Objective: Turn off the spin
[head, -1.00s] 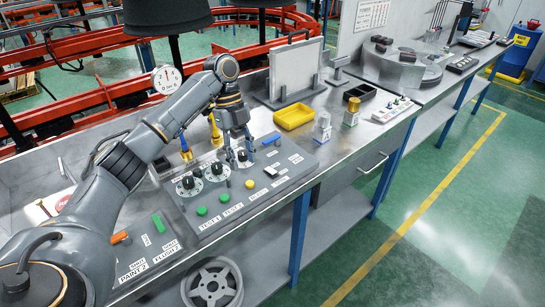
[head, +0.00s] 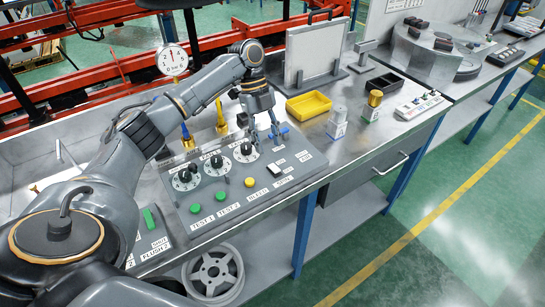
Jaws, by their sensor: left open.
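A grey control panel (head: 235,205) lies on the bench. It carries three black dials with white scales, the rightmost dial (head: 246,150) being closest to my left gripper. A rocker switch (head: 273,171), part white and part black, sits on the panel's right side. A blue part (head: 281,130) at the panel's back right is partly hidden by my gripper. My left gripper (head: 267,140) is open and points down, its fingers between the rightmost dial and the blue part. I cannot tell whether it touches anything. The label by the rocker is too small to read surely. My right gripper is not in view.
Two green buttons (head: 195,208) and a yellow button (head: 249,183) line the panel's front. A gauge (head: 173,60) stands behind. A wheel (head: 213,273) is below.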

